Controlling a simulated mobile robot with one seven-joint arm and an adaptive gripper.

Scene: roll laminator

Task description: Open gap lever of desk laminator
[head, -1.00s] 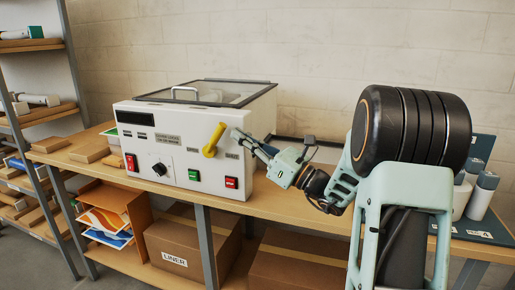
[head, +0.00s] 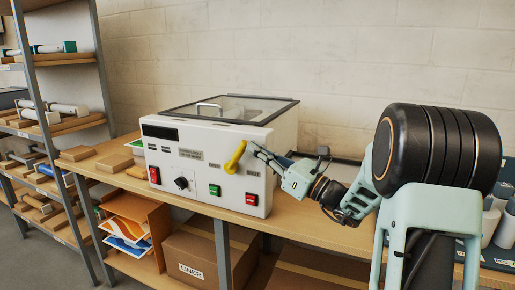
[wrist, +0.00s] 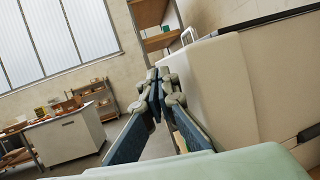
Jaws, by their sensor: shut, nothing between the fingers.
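The desk laminator (head: 206,190) is a white box on the wooden bench, with a glass-topped lid and a metal handle. Its yellow gap lever (head: 236,157) sits on the upper right of the front panel, tilted with its knob end up and to the right. My gripper (head: 257,148) is shut and empty, its tips just right of the lever's upper end; I cannot tell whether they touch it. In the wrist view my shut fingers (wrist: 158,78) point past the laminator's pale casing (wrist: 215,85). The lever cannot be seen in the wrist view.
The front panel also has a red switch (head: 155,175), a black knob (head: 182,183), a green switch (head: 215,190) and another red switch (head: 251,199). Small boxes (head: 110,162) lie on the bench at left. Bottles (head: 497,220) stand at far right.

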